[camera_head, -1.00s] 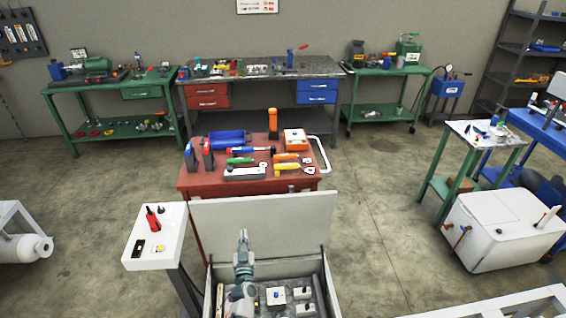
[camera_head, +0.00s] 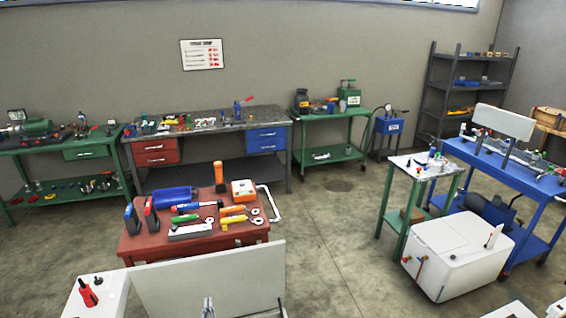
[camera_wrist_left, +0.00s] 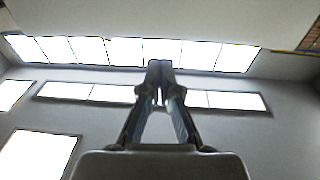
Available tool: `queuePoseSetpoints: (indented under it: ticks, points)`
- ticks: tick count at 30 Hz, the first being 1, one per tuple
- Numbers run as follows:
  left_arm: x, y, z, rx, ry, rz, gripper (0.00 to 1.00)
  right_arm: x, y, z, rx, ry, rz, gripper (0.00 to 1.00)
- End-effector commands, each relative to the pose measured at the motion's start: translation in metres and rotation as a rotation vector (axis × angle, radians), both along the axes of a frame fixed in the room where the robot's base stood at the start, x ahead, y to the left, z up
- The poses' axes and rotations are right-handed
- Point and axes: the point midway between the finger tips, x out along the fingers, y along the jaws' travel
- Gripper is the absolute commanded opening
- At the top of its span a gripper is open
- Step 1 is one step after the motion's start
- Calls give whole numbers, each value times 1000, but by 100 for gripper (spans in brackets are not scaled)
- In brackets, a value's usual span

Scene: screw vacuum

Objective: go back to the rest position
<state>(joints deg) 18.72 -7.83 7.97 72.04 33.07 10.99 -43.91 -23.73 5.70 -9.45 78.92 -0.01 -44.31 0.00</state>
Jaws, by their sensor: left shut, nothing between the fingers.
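My left gripper (camera_head: 208,308) shows only as a small tip at the bottom edge of the head view, in front of the upright light-grey lid (camera_head: 210,280). In the left wrist view the left gripper (camera_wrist_left: 160,70) points up toward the ceiling windows, with its two fingertips together and nothing between them. The box below the lid is out of view. My right gripper is not in view.
A red cart (camera_head: 195,245) with tools stands behind the lid. A small white stand (camera_head: 100,297) with a red tool (camera_head: 87,293) is at the lower left. A white box (camera_head: 458,250) and blue cart (camera_head: 510,170) are at the right. Open floor (camera_head: 335,250) lies between.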

Motion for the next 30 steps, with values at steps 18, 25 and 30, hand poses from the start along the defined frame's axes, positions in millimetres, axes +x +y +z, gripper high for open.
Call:
queuePoseSetpoints:
  ticks: [18, 25, 30]
  points:
    - [-97, -48, -168, -1, 431, -249, 0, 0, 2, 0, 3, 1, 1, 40]
    - [-207, -61, -275, -26, 780, -346, 0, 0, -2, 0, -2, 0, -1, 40]
    - [-302, -63, -335, -38, 1041, -369, 0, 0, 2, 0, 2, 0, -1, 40]
